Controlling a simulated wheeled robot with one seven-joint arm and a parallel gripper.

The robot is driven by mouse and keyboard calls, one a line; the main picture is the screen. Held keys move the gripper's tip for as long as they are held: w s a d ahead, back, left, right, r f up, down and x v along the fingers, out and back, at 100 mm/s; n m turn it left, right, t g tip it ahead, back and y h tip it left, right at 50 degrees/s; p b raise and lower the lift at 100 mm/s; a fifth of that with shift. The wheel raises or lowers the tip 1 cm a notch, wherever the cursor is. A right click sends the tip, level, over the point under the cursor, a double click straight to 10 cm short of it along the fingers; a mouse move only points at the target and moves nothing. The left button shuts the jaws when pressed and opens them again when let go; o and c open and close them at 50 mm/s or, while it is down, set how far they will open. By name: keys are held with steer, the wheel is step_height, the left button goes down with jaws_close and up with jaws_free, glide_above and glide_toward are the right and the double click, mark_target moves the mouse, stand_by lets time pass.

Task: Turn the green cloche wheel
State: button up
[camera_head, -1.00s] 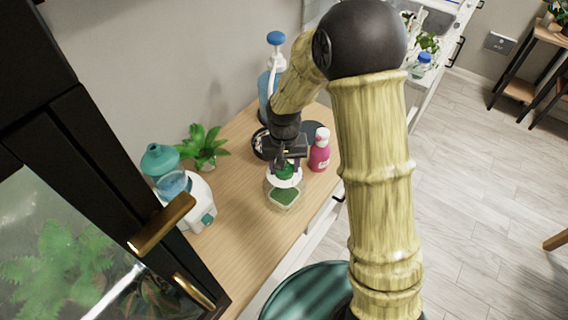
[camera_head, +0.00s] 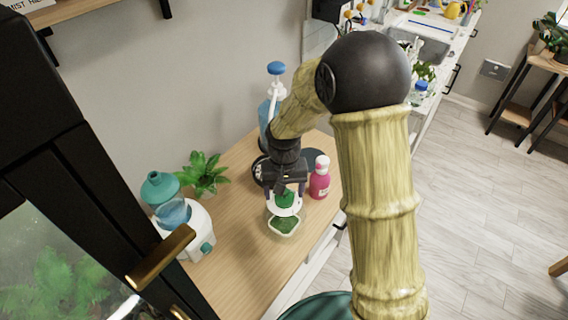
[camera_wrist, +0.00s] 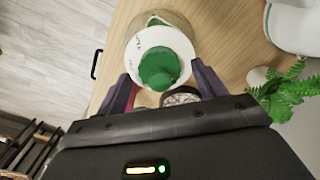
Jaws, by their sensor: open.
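The green wheel (camera_head: 285,199) sits on top of a white round lid (camera_head: 288,211) over a small clear container with green inside (camera_head: 284,225), on the wooden counter. In the wrist view the green wheel (camera_wrist: 160,68) shows as a knobbed cap in the middle of the white lid (camera_wrist: 182,43), which bears small dark marks. My gripper (camera_head: 285,196) is over the wheel from above, with one finger on each side of it. In the wrist view my gripper (camera_wrist: 160,82) is open, its fingers straddling the wheel's near part. Whether a finger touches the wheel I cannot tell.
A pink bottle (camera_head: 320,180) stands close right of my gripper. A blue-capped pump bottle (camera_head: 268,112) stands behind it. A potted plant (camera_head: 202,174) and a white and teal appliance (camera_head: 180,215) are to the left. The counter (camera_head: 240,230) between is bare.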

step_height(320, 180, up, 16)
stand_by(0.4)
stand_by(0.3)
steer(key=s+d+f+t+p, duration=0.2)
steer(key=s+d+f+p, duration=0.2)
steer(key=s+d, duration=0.8)
steer(key=shift+s+d+m+t, duration=0.2)
steer(key=shift+d+m+t, duration=0.15)
steer(key=shift+d, duration=0.45)
